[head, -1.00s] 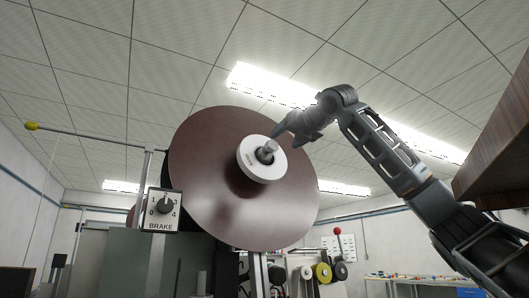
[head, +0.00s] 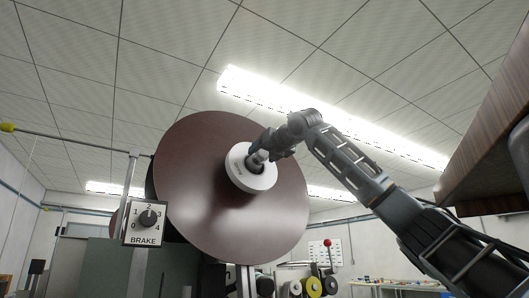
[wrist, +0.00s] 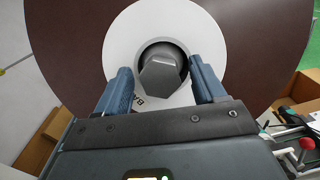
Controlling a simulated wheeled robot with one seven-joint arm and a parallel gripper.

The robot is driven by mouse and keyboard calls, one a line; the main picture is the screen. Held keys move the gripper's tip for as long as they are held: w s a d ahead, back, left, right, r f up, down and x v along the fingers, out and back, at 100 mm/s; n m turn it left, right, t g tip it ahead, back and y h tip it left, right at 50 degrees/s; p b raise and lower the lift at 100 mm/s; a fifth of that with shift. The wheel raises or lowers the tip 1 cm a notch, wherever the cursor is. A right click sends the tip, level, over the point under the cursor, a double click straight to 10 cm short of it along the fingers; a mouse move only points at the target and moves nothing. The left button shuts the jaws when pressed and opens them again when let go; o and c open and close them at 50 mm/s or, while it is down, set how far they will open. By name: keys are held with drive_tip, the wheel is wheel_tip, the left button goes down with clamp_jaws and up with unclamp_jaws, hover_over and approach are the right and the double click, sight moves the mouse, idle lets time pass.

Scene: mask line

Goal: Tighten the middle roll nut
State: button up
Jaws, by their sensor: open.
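The roll nut, a grey hexagonal head (wrist: 160,76), sits in the dark centre hole of a white hub (wrist: 127,45) on a large brown disc (head: 250,220). In the head view the white hub (head: 240,177) is partly covered by my gripper (head: 262,157), which reaches it from the right. In the wrist view my gripper (wrist: 163,88) is open, with one blue-grey finger on each side of the nut. Gaps show between both fingers and the nut, so they appear apart from it. Part of the hub's lettering shows by the left finger.
A brake dial box (head: 144,223) stands left of the disc. A wooden board edge (head: 485,130) overhangs at the right, near my arm. Rollers (head: 313,287) and a red-topped lever (head: 327,243) sit below right. Cardboard boxes (wrist: 45,140) show in the wrist view.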

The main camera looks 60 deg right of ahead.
drive_tip(key=shift+c, duration=0.4)
drive_tip(key=c, duration=1)
